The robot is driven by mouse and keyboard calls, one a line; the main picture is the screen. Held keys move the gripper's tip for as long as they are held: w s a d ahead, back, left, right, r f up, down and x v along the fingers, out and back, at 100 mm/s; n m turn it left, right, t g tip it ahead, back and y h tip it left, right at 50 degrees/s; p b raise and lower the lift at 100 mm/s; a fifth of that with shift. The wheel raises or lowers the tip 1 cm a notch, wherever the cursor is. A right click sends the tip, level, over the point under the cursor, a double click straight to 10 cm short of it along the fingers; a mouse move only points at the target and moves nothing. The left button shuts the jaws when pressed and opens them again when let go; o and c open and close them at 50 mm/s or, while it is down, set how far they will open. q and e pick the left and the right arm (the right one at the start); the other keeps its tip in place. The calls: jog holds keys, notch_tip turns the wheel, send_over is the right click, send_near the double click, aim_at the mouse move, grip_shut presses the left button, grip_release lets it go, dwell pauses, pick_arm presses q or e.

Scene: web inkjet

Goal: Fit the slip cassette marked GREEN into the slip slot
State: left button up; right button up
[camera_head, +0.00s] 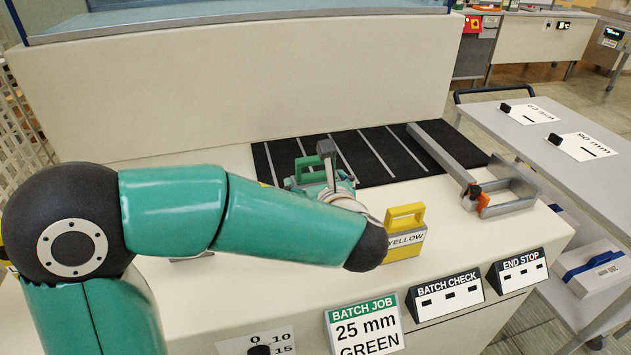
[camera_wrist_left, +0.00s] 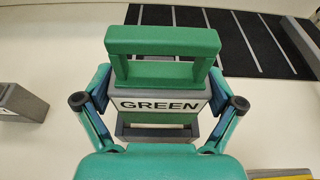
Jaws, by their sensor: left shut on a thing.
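The GREEN cassette has a green handle and a white label; its handle (camera_head: 312,170) shows beyond my left arm in the head view. In the left wrist view the cassette (camera_wrist_left: 160,88) is between the fingers, label facing the camera. My left gripper (camera_head: 325,178) is shut on it; it also shows in the left wrist view (camera_wrist_left: 160,104). A dark grey frame (camera_wrist_left: 158,132) shows just below the label; I cannot tell whether it is the slot or part of the cassette. The arm hides the cassette's lower part in the head view. My right gripper is not in view.
A YELLOW cassette (camera_head: 405,234) stands close to the right of my left wrist. A black lined belt (camera_head: 392,152) lies behind. A metal rail with an orange clamp (camera_head: 476,196) is at right. Sign blocks (camera_head: 448,297) line the front edge. A grey block (camera_wrist_left: 22,102) stands left in the wrist view.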

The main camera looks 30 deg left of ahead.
pick_arm(q)
jog(key=shift+f+b, duration=2.6)
jog(key=shift+f, duration=0.55)
jog(key=o, duration=1.1)
jog(key=shift+c, duration=0.2)
jog(key=v, duration=1.2)
